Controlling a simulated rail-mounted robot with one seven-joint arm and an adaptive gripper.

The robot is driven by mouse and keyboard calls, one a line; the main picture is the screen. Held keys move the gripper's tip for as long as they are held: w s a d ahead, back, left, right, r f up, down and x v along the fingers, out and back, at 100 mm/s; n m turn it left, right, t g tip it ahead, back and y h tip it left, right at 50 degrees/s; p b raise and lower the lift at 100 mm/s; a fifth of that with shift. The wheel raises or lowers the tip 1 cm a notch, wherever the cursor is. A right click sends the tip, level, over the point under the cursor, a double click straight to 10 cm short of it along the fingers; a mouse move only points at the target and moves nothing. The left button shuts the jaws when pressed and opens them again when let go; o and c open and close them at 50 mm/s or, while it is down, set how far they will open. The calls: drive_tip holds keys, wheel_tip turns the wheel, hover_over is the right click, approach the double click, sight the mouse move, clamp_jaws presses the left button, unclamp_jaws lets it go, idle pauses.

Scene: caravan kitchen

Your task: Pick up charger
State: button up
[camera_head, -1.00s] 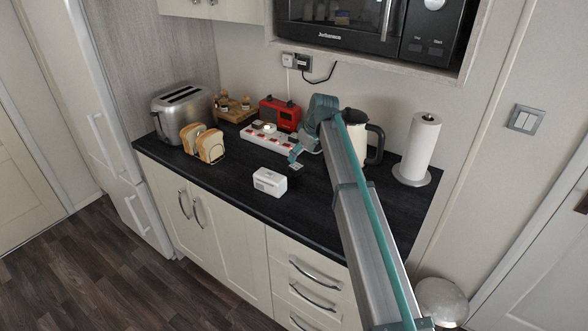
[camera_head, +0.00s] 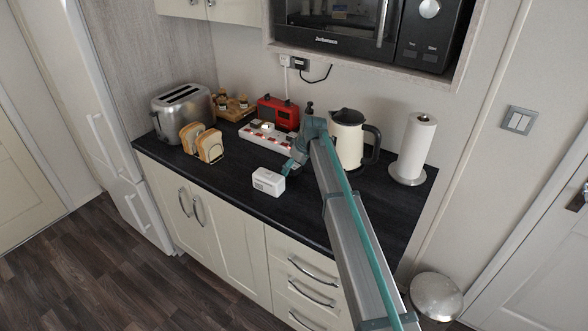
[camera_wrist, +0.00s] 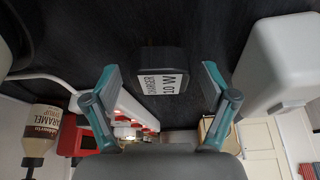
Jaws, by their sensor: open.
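The charger (camera_wrist: 162,86) is a small dark block with a white label reading "20 W CHARGER", upside down in the wrist view. It lies on the black worktop. My gripper (camera_wrist: 162,70) is open, with one finger on each side of the charger and a gap on both sides. In the head view my gripper (camera_head: 292,168) is low over the worktop, just right of a white box (camera_head: 268,181). I cannot make out the charger there; my gripper seems to hide it.
The white box stands close to my gripper's right finger in the wrist view. A power strip (camera_head: 262,137) and red radio (camera_head: 279,111) are behind. Toast rack (camera_head: 202,143) and toaster (camera_head: 183,110) stand left, kettle (camera_head: 347,139) and paper roll (camera_head: 413,147) right. The front worktop is clear.

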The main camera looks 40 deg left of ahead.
drive_tip(key=c, duration=1.2)
drive_tip(key=shift+c, duration=0.2)
drive_tip(key=shift+r, duration=0.15)
